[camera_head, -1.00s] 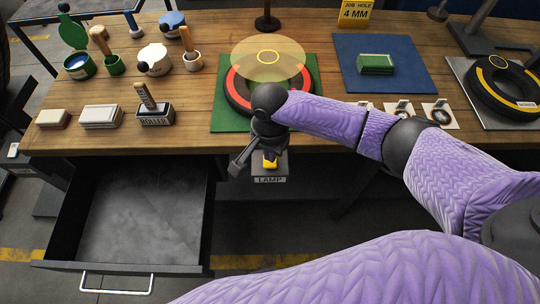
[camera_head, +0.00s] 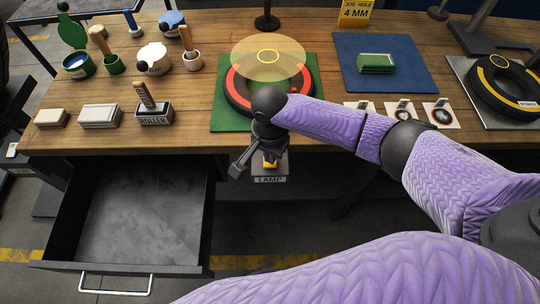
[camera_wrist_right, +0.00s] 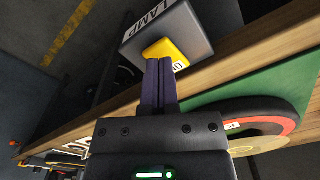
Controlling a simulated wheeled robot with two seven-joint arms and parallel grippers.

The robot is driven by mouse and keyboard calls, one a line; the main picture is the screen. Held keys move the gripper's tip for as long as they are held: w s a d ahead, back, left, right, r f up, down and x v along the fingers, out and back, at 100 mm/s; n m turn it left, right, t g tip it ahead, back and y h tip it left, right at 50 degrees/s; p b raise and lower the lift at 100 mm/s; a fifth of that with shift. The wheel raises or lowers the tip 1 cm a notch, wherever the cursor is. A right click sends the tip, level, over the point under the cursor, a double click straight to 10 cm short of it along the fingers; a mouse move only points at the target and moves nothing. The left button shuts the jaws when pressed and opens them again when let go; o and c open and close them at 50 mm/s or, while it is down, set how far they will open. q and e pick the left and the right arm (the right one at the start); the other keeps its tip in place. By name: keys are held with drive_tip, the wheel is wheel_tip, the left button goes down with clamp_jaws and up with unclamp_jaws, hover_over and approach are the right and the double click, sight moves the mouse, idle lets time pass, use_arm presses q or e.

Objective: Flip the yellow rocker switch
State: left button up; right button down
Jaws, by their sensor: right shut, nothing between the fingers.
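The yellow rocker switch (camera_head: 270,164) sits on a dark box labelled LAMP (camera_head: 270,181) at the bench's front edge. My right gripper (camera_wrist_right: 158,62) is shut and empty. Its fingertips are at the rocker, over its lower part in the wrist view; I cannot tell for certain whether they touch it. In the head view my right wrist (camera_head: 268,105) is above the box and partly hides it. My left gripper is not in view.
A tyre (camera_head: 232,92) lies on a green mat (camera_head: 222,120) behind my wrist. An open, empty drawer (camera_head: 130,220) juts out at left. A blue mat (camera_head: 345,55) and another tyre (camera_head: 490,93) are at right.

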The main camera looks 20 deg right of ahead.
drive_tip(key=shift+f, duration=0.55)
drive_tip(key=shift+f+b, duration=0.2)
drive_tip(key=shift+b, duration=0.1)
drive_tip(key=shift+r+p, duration=0.3)
wheel_tip(320, 180, up, 7)
drive_tip(key=p, duration=0.8)
drive_tip(key=shift+f, duration=0.3)
